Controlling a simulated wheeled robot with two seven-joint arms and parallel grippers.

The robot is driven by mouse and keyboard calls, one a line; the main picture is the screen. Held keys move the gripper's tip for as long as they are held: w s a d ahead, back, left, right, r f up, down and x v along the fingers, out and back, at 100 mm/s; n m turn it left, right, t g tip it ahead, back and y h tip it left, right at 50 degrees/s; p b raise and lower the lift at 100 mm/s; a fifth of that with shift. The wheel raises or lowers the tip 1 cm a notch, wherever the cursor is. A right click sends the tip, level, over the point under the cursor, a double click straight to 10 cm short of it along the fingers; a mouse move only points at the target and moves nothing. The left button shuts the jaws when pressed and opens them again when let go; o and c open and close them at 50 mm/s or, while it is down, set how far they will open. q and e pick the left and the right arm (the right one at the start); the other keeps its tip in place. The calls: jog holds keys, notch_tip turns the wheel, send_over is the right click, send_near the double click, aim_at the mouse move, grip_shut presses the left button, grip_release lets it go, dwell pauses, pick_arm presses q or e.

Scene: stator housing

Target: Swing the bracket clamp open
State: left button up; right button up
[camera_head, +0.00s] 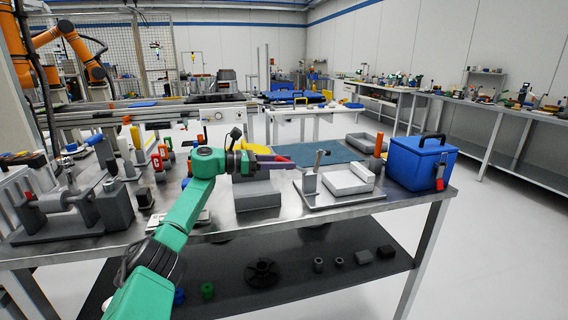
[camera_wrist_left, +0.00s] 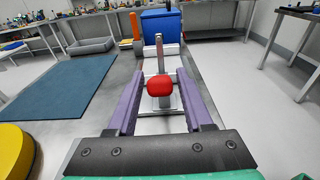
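The bracket clamp fixture has a grey base plate (camera_head: 342,200), an upright grey post (camera_head: 310,181) and a pale block-like bracket (camera_head: 347,180). A red knob (camera_head: 283,159) shows beside the purple fingers; in the left wrist view the red knob (camera_wrist_left: 160,86) lies between them. A grey upright post (camera_wrist_left: 159,52) stands behind it. My left gripper (camera_head: 276,163) reaches in from the left. My right gripper is not in view.
A blue box (camera_head: 420,163) and an orange cylinder (camera_head: 378,144) stand to the right of the fixture. A grey block (camera_head: 257,195) sits below my left gripper. A blue-green mat (camera_head: 325,152) lies behind. Tools and a grey fixture (camera_head: 70,205) crowd the table's left.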

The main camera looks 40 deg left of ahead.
pick_arm(q)
jog(key=shift+f, duration=0.1)
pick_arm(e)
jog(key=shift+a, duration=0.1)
pick_arm(q)
jog(key=shift+s+a, duration=0.2)
jog(key=shift+s, duration=0.05)
jog(key=b+v, duration=0.4)
jog(key=v, duration=1)
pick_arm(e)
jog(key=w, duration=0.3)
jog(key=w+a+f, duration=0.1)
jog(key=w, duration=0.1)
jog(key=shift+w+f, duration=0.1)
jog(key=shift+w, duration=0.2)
